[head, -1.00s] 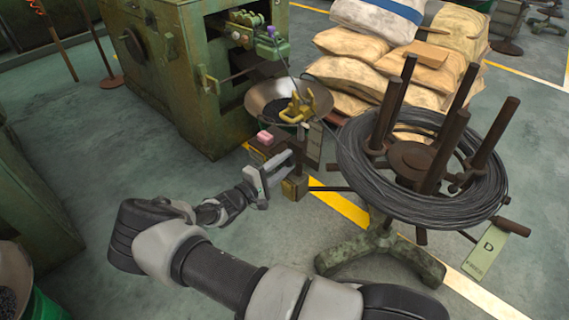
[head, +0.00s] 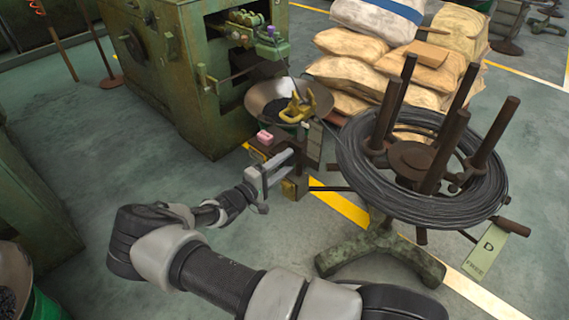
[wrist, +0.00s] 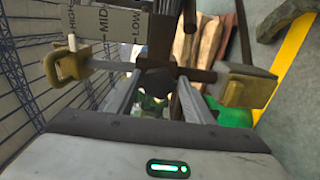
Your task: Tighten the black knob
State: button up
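My gripper (wrist: 157,86) points at a dark, blocky knob (wrist: 156,80) in the wrist view. The two grey fingers are apart, one on each side of the knob. I cannot tell whether they touch it. The knob sits below a grey plate (wrist: 112,22) marked HIGH, MID and LOW, among dark rods and yellow-brown blocks. In the head view my gripper (head: 284,167) is beside the small fixture with yellow blocks (head: 294,186), in front of the green machine. The knob cannot be made out there, as the gripper and fixture overlap.
A wire coil on a stand (head: 400,205) is close on the right. Stacked sacks (head: 345,75) lie behind it.

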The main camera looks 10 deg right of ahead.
jog(key=shift+o, duration=0.4)
jog(key=p+v, duration=0.2)
jog(key=v, duration=1.5)
jog(key=shift+s+a, duration=0.15)
jog(key=shift+r, duration=0.1)
